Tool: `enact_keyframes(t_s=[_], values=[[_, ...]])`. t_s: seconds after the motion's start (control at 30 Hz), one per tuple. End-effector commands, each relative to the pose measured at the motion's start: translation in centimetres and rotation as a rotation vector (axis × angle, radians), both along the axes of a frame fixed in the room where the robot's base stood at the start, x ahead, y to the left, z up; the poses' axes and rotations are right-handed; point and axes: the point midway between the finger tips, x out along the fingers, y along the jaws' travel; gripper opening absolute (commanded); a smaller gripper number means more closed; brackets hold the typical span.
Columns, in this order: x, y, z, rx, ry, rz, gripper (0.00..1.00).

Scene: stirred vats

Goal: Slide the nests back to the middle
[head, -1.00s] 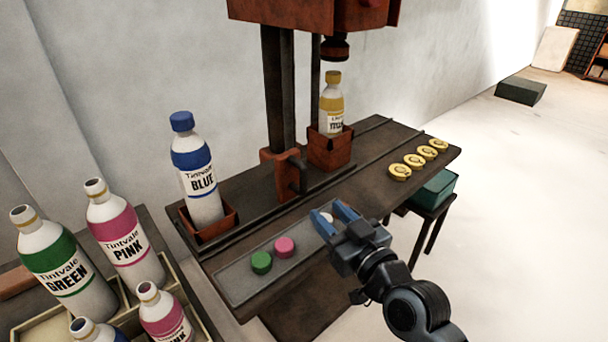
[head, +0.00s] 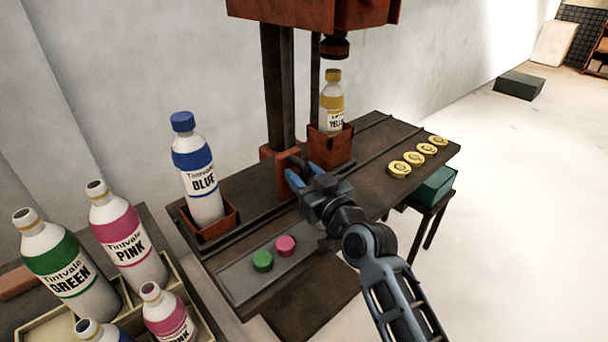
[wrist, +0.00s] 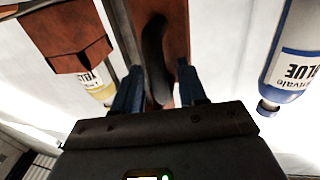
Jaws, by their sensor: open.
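Two red-brown box nests sit on a dark rail on the bench. The left nest (head: 228,220) holds a blue-capped BLUE bottle (head: 196,175). The right nest (head: 332,146) holds a yellow-capped bottle (head: 332,98) below the press head (head: 335,47). Between them is a red-brown bracket (head: 272,160) with a dark handle, mostly hidden by my gripper in the head view. My gripper (head: 302,174) is open at this handle. In the wrist view the dark handle (wrist: 154,55) stands upright between the open fingers, with the bottles to either side; contact cannot be told.
A grey tray (head: 240,284) with a green cap (head: 263,261) and a pink cap (head: 285,246) lies at the bench front. Several yellow rings (head: 413,158) sit on the right end. A crate of bottles (head: 205,325) stands front left. A teal bin (head: 436,184) is beyond the right edge.

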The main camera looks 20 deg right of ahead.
Motion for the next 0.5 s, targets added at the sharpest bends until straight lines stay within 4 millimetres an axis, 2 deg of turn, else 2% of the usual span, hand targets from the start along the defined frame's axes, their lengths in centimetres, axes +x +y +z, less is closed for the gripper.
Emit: enact_keyframes(t_s=[0.17,0.5], values=[[-0.01,0.00,-0.01,0.000,0.000,0.000,0.41],[-0.03,-0.01,-0.02,0.000,0.000,0.000,0.09]])
